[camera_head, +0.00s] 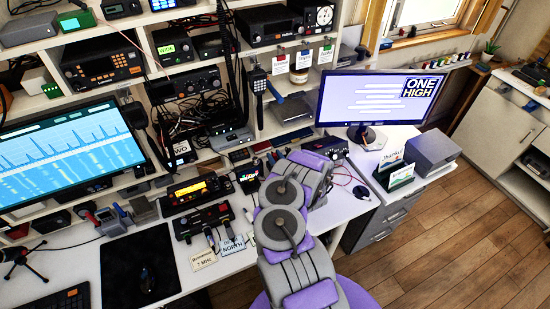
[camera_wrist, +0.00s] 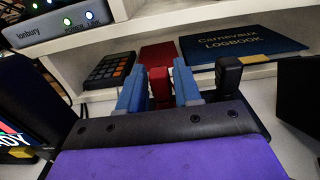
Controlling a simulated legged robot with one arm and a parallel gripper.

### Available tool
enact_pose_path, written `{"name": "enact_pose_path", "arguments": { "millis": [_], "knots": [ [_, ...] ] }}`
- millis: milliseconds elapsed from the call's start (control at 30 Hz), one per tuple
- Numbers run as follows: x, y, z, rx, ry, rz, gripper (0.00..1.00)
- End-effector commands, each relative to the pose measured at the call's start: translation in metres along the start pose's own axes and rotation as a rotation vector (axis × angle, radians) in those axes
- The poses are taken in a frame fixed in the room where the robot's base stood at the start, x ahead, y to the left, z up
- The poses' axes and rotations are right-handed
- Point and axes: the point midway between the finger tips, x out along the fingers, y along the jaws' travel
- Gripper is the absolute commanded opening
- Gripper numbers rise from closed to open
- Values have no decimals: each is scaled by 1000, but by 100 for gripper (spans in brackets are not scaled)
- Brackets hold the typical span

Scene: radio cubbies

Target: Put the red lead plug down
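My gripper (camera_wrist: 160,92) shows in the wrist view with its two blue fingers pointing away from the camera. Between them is the red plug (camera_wrist: 160,86), and the fingers appear closed against both its sides. Its lower end is hidden behind the dark gripper body. In the head view, my arm covers the fingers and the plug. A thin red lead (camera_head: 346,176) curves over the white desk to the right of my arm.
In the wrist view, a black upright piece (camera_wrist: 228,75) stands just right of the fingers. Behind are a keypad device (camera_wrist: 107,70) and a blue logbook (camera_wrist: 243,43) on a shelf. In the head view, a monitor (camera_head: 350,98) and card holder (camera_head: 393,172) stand right.

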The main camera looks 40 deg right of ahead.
Motion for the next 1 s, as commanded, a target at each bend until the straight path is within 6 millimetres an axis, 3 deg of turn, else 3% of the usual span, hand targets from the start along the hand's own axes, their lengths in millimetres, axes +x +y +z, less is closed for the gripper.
{"name": "enact_pose_path", "arguments": {
  "millis": [167,700,1000],
  "knots": [
    [0,0,0,0,0,0,50],
    [0,0,-2,0,3,0,50],
    [-38,-1,0,1,-1,-3,50]
  ]
}}
